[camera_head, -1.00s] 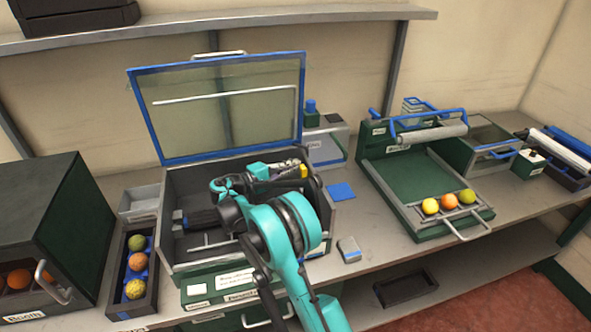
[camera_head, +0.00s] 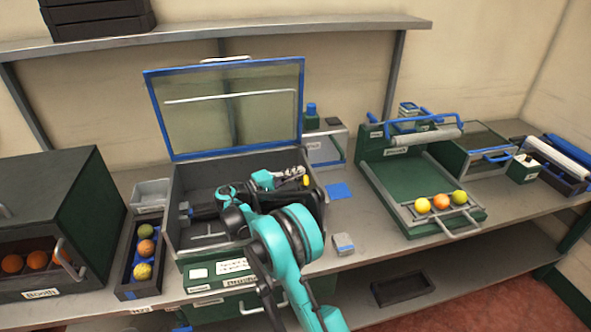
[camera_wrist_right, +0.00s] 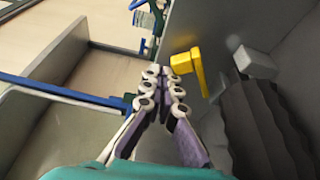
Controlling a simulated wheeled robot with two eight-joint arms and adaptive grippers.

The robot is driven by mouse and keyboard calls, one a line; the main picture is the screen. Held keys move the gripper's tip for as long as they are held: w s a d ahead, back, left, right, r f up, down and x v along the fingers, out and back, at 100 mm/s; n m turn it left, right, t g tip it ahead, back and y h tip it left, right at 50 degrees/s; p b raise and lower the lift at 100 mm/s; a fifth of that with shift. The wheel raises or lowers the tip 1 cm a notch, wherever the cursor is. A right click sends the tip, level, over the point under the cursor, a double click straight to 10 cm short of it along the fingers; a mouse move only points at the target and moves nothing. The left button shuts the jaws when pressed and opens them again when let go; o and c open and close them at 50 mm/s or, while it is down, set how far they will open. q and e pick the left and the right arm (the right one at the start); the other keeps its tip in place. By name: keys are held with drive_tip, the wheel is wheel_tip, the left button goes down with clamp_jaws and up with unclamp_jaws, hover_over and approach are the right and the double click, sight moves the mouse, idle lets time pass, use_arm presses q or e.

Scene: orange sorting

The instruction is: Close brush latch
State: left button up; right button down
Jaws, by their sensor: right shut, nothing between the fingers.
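The brush box (camera_head: 176,221) stands on the bench with its blue-framed clear lid (camera_head: 225,105) raised. The yellow latch (camera_head: 306,181) is at the box's right side. In the right wrist view the yellow latch (camera_wrist_right: 196,72) has a short arm and a lever bent downwards. My right gripper (camera_head: 300,174) is over the right part of the box, close to the latch. In the wrist view its shut, empty fingertips (camera_wrist_right: 165,74) are right beside the latch's short arm; I cannot tell if they touch. My left gripper is out of view.
A dark brush roller (camera_wrist_right: 255,130) lies inside the box. A green booth (camera_head: 60,215) with oranges and a narrow tray (camera_head: 126,265) of fruit stand left. A green roller station (camera_head: 395,185) stands right. A small grey block (camera_head: 343,244) lies on the bench.

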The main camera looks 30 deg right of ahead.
drive_tip(key=shift+s+a+f+b, duration=0.15)
drive_tip(key=shift+s+f, duration=0.15)
drive_tip(key=shift+s, duration=0.2)
drive_tip(key=shift+s+a+f+b, duration=0.15)
drive_tip(key=shift+s+f, duration=0.15)
drive_tip(key=shift+s, duration=0.2)
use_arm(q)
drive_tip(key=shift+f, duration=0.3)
use_arm(e)
drive_tip(key=shift+d+r, duration=0.1)
drive_tip(key=shift+r, duration=0.05)
